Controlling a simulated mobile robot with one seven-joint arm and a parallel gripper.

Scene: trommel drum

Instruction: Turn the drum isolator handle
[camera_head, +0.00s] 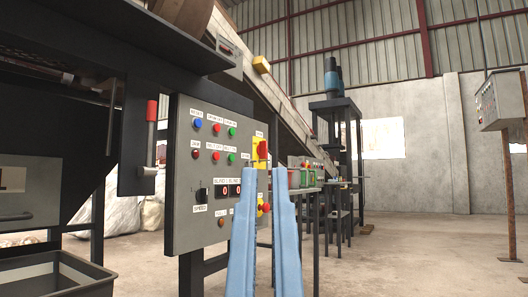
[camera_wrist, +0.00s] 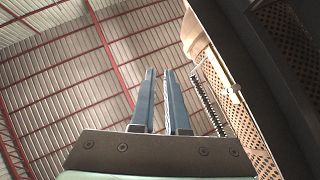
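A red rotary handle (camera_head: 263,149) on a yellow plate sits at the upper right edge of the grey control panel (camera_head: 182,222); it looks like the isolator handle, though its label is too small to read. My gripper (camera_head: 265,171) points upward in front of the panel's right edge, its tips just below the red handle in the picture. Its two blue fingers are apart with nothing between them, and they partly cover the panel edge. The wrist view also shows the open, empty gripper (camera_wrist: 160,72) against the roof. The handle is not in the wrist view.
The panel carries several buttons, a red digital display (camera_head: 228,189) and a lower red mushroom button (camera_head: 264,207). A red-gripped lever (camera_head: 152,111) is on the dark frame at left. A perforated drum (camera_wrist: 290,35) is at right in the wrist view. Open floor lies right.

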